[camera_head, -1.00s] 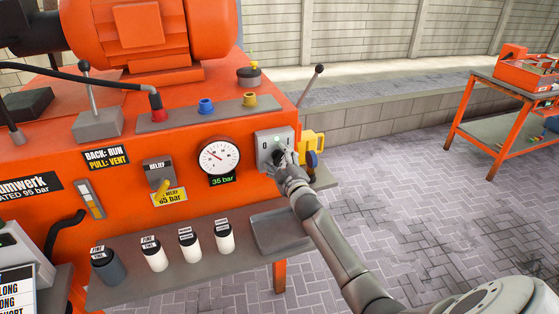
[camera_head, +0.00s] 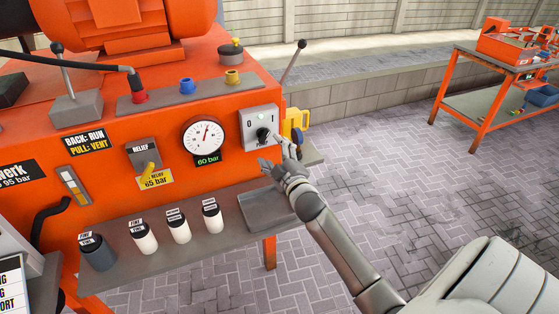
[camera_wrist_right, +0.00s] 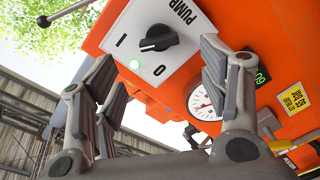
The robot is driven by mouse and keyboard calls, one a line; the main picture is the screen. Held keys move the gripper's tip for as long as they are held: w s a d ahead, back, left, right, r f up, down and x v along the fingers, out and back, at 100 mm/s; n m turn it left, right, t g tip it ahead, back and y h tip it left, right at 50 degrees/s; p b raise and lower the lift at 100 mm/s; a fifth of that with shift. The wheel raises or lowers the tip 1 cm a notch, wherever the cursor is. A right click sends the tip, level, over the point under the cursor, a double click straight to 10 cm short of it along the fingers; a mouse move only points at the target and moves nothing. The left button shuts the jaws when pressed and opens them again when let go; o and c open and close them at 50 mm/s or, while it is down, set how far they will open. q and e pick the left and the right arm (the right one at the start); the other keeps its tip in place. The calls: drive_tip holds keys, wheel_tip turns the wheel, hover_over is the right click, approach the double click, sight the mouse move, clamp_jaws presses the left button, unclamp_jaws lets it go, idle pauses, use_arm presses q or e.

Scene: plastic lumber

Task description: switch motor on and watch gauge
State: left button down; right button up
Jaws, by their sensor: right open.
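The grey switch box (camera_head: 250,130) sits on the orange machine's front and carries a black rotary knob (camera_head: 264,135). In the right wrist view the box reads PUMP, I and 0. There the knob (camera_wrist_right: 159,40) has its white mark on the side nearer the I, and a green lamp (camera_wrist_right: 117,104) glows. The round gauge (camera_head: 204,136) left of the box has its needle near upright; the display below (camera_head: 207,159) reads 60 bar. My right gripper (camera_head: 273,152) is open and empty, just in front of and below the knob, apart from it. My left gripper is not in view.
A yellow relief handle (camera_head: 150,168) is left of the gauge, above a 65 bar label. A grey shelf (camera_head: 190,244) below holds several canisters. A yellow part (camera_head: 297,121) sits right of the box. An orange workbench (camera_head: 480,105) stands far right; the paving between is clear.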

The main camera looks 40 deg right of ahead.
drive_tip(key=shift+v, duration=1.85)
drive_tip(key=s+a+f+m+g+y, duration=0.1)
drive_tip(key=s+a+f+m+g, duration=0.1)
drive_tip(key=s+a+f+g, duration=0.4)
drive_tip(key=s+a+f+m+g, duration=0.1)
drive_tip(key=s+a+f+m, duration=0.2)
drive_tip(key=s+f, duration=0.35)
drive_tip(key=s+a+g+y, duration=0.1)
drive_tip(key=s+a+g, duration=0.1)
drive_tip(key=s+a, duration=0.35)
drive_tip(key=s+a+m+g+y, duration=0.1)
drive_tip(key=s+a+g, duration=0.15)
drive_tip(key=s, duration=0.55)
drive_tip(key=s+a+g+y, duration=0.1)
drive_tip(key=s+a+g, duration=0.2)
drive_tip(key=s, duration=0.3)
wheel_tip(320, 180, down, 28)
drive_tip(key=s+b, duration=0.1)
drive_tip(key=s+d+f+g, duration=0.1)
drive_tip(key=s+f, duration=0.7)
drive_tip(key=s+d+f+g, duration=0.1)
drive_tip(key=s+d+f, duration=0.1)
drive_tip(key=s+f, duration=0.7)
drive_tip(key=shift+d+b, duration=0.25)
drive_tip(key=shift+b, duration=0.15)
